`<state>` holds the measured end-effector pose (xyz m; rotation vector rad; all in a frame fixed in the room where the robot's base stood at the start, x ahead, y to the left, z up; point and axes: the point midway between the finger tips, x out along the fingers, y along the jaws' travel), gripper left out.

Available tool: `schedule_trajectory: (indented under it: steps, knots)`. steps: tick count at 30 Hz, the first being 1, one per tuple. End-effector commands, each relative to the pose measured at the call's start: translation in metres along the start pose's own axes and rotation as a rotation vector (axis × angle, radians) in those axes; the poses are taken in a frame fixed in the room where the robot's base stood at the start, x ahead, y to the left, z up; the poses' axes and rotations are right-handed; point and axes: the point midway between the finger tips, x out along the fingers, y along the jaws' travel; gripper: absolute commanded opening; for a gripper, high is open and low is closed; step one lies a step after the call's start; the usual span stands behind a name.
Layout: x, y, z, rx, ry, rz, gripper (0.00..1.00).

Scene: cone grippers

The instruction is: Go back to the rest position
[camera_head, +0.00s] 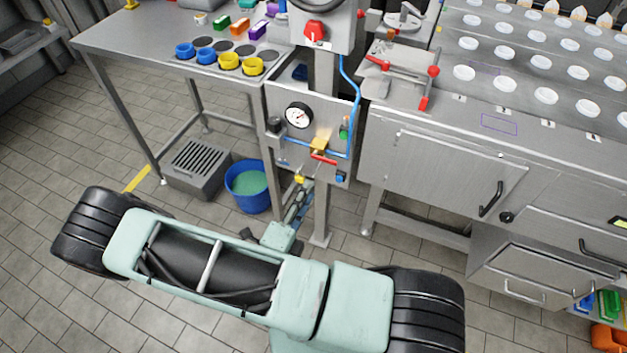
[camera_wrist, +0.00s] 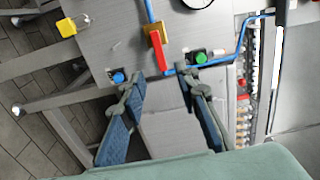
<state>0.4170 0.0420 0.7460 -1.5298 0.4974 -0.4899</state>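My gripper (camera_wrist: 162,80) shows in the wrist view with its two blue-padded fingers spread apart and nothing between them. In the head view my gripper (camera_head: 300,200) is small and partly hidden by my own arm. It is near the lower edge of the upright metal panel (camera_head: 290,155). In the wrist view the panel (camera_wrist: 110,45) lies beyond the fingertips. I cannot tell whether the gripper touches it.
The panel carries a pressure gauge (camera_head: 298,115), a red-handled valve (camera_head: 322,158) and blue piping (camera_head: 355,95). A blue bucket (camera_head: 247,187) and a grey crate (camera_head: 197,167) stand on the floor at left. A steel cabinet (camera_head: 450,175) is at right.

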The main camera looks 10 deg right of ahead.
Motion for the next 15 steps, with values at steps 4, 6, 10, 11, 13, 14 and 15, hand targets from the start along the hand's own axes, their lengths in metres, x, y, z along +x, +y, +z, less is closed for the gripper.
schedule_trajectory:
  steps: [4, 6, 10, 11, 13, 14, 15]
  knots:
    - [-0.0123, 0.0002, -0.0002, 0.000, 0.000, 0.001, 0.29]
    - [-0.0142, 0.0001, -0.0003, 0.000, 0.000, 0.001, 0.29]
    - [-0.0147, 0.0001, -0.0003, -0.001, 0.000, 0.001, 0.29]
    - [-0.0146, 0.0001, -0.0003, -0.001, 0.000, 0.001, 0.29]
    - [-0.0146, 0.0001, -0.0002, -0.001, 0.000, 0.001, 0.29]
    - [-0.0145, 0.0001, -0.0002, -0.001, 0.000, 0.001, 0.29]
    - [-0.0145, 0.0001, -0.0002, 0.000, 0.000, 0.001, 0.29]
